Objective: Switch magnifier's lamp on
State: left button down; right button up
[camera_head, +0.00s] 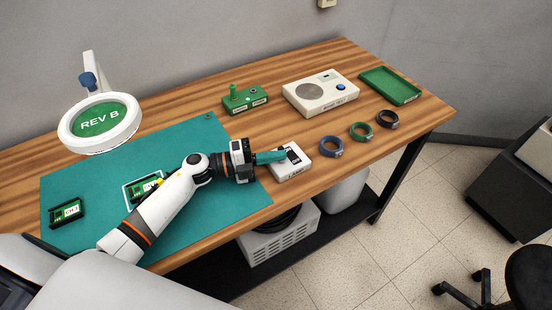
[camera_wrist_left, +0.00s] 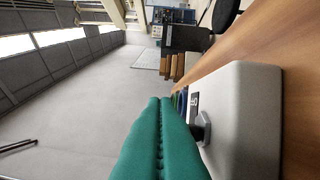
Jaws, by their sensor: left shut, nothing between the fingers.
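The magnifier (camera_head: 72,134) has a white ring around a lens that shows green with "REV B". I cannot tell whether its lamp is lit. A small white box (camera_head: 291,174) with a dark switch and a label that seems to read "LAMP" sits at the table's front edge. My left gripper (camera_head: 281,156) has teal fingers, shut and empty, at the box's left side and partly in front of it. In the left wrist view the shut fingers (camera_wrist_left: 166,103) lie beside the white box (camera_wrist_left: 245,120), and its dark switch (camera_wrist_left: 201,128) is close to them. I cannot tell whether they touch. My right gripper is not seen.
Blue (camera_head: 331,146), green (camera_head: 361,131) and black (camera_head: 389,119) rings lie right of the box. Behind are a green device (camera_head: 245,100), a cream instrument (camera_head: 320,95) and a green tray (camera_head: 390,85). Two small boards (camera_head: 67,213) (camera_head: 143,188) lie on the teal mat (camera_head: 190,138).

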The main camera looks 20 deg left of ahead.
pick_arm(q)
jog(key=shift+w+a, duration=0.1)
jog(key=shift+a, duration=0.05)
jog(key=b+v, duration=0.3)
jog(key=v, duration=0.8)
jog(key=shift+f, duration=0.15)
jog(key=shift+s+a, duration=0.25)
jog(key=shift+a, duration=0.2)
